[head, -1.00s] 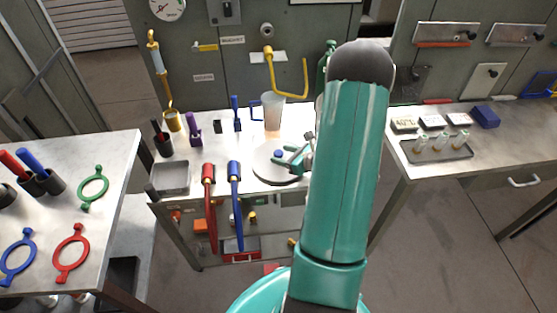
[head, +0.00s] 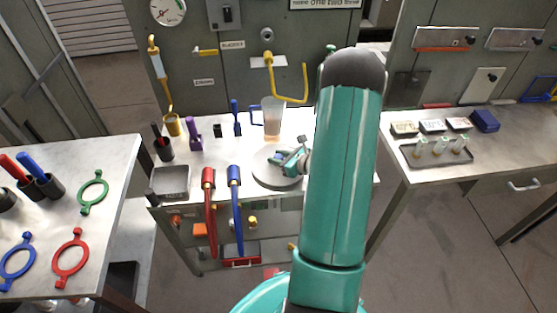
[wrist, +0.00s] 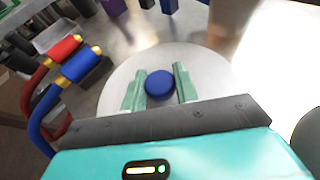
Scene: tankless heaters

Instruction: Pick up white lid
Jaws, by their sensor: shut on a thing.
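The white lid (head: 264,174) is a flat round disc on the middle bench, with a round blue knob (wrist: 160,84) at its centre. In the wrist view the pale disc (wrist: 213,72) spreads out beneath my fingers. My gripper (head: 280,158) is at the lid with its green fingers on either side of the knob. It is shut on the knob. In the head view the fingers partly hide the knob, and my arm covers the area to the right. The lid looks flat, and I cannot tell whether it is clear of the bench.
A translucent cup (head: 272,118) stands just behind the lid. A red hose (head: 210,205) and a blue hose (head: 236,205) hang at the bench's front edge, left of the lid. A grey tray (head: 172,197) sits farther left. A yellow bent pipe (head: 290,97) projects behind.

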